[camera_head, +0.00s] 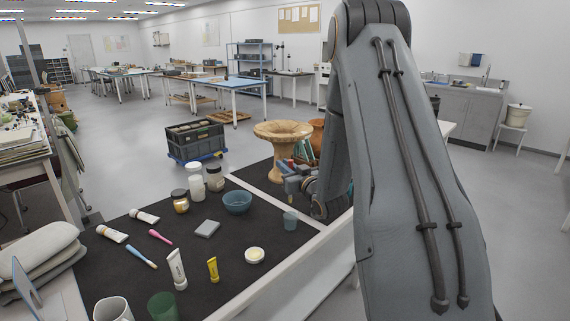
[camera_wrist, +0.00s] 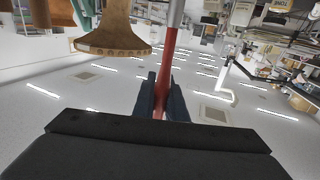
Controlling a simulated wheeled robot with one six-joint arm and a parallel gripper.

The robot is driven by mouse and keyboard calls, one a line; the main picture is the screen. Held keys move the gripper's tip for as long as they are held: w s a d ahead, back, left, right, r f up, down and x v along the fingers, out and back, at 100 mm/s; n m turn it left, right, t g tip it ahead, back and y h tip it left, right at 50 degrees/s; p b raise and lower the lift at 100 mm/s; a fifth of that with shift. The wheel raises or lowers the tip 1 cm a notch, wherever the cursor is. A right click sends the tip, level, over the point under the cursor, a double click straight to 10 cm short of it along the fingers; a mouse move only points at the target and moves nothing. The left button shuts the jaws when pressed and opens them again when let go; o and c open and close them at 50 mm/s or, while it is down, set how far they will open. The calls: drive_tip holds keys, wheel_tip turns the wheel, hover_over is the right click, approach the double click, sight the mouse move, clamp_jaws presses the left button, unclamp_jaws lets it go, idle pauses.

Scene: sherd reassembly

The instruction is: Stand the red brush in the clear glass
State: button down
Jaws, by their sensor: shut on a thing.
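My gripper (camera_wrist: 161,98) is shut on the red brush (camera_wrist: 168,60). In the wrist view its red handle runs up from between the fingers to a silvery part (camera_wrist: 176,12) at the top edge; its far end is out of frame. In the head view my gripper (camera_head: 299,184) is above the far right of the dark mat, partly hidden by my arm, and the brush is hard to make out there. A small bluish see-through glass (camera_head: 290,221) stands upright on the mat, just below and in front of my gripper, apart from it.
A green cup (camera_head: 163,307) and white mug (camera_head: 113,309) are at the front.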

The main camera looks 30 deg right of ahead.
wheel_tip(320, 180, down, 7)
drive_tip(key=b, duration=0.4)
drive_tip(key=shift+f, duration=0.2)
idle(0.3)
drive_tip(key=c, duration=1.7)
unclamp_jaws()
drive_tip(key=shift+s, duration=0.1)
drive_tip(key=s+b, duration=0.1)
drive_tip(key=s, duration=0.6)
drive_tip(key=shift+s+d+b, duration=0.15)
drive_tip(key=shift+s+b, duration=0.15)
